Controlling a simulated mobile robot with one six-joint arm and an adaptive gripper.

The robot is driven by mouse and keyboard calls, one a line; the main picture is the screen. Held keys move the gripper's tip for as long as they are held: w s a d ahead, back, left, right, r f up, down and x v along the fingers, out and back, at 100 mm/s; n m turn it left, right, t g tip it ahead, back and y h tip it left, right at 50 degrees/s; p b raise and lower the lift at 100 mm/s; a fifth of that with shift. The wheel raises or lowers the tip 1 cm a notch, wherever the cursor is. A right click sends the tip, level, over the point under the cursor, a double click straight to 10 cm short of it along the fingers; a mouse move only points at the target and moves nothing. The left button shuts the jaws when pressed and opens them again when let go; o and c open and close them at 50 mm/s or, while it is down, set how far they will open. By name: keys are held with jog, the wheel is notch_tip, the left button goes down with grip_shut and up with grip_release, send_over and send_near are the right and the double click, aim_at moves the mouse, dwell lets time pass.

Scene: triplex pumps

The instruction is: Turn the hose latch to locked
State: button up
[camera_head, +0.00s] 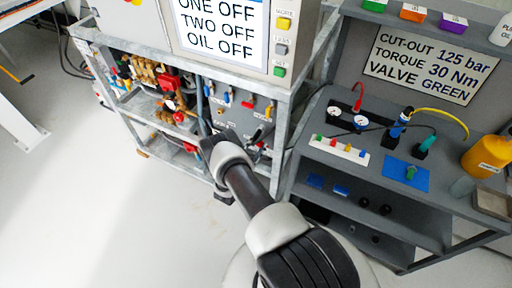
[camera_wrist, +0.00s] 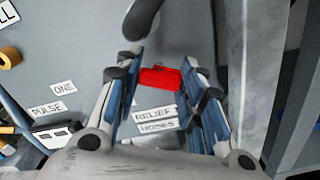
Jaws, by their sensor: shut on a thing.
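A red latch handle (camera_wrist: 160,78) shows in the wrist view on a grey panel, between my two blue-padded fingers. My gripper (camera_wrist: 162,68) is shut on it, with a finger at each side. Labels reading RELIEF (camera_wrist: 155,115) and HOSES (camera_wrist: 157,127) lie on the panel just below, between the fingers. In the head view my gripper (camera_head: 209,134) reaches the lower front of the pump frame. The fingertips and the held latch are hidden there behind my arm, and I cannot tell the latch's setting.
A black rounded handle (camera_wrist: 142,18) stands close above the fingers. A metal frame post (camera_wrist: 258,65) rises close on the right. Labels ONE (camera_wrist: 63,88) and PULSE (camera_wrist: 47,108) are at left. A grey bench (camera_head: 330,172) with gauges stands right of the frame; floor at left is clear.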

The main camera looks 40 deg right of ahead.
jog(key=m+b, duration=0.1)
jog(key=m, duration=0.5)
jog(key=shift+f+m, duration=0.1)
jog(key=shift+m, duration=0.2)
jog(key=m+b, duration=0.1)
jog(key=m, duration=0.4)
jog(key=shift+s+m, duration=0.1)
jog(key=shift+m, duration=0.2)
jog(key=o, duration=1.1)
jog(key=shift+v, duration=4)
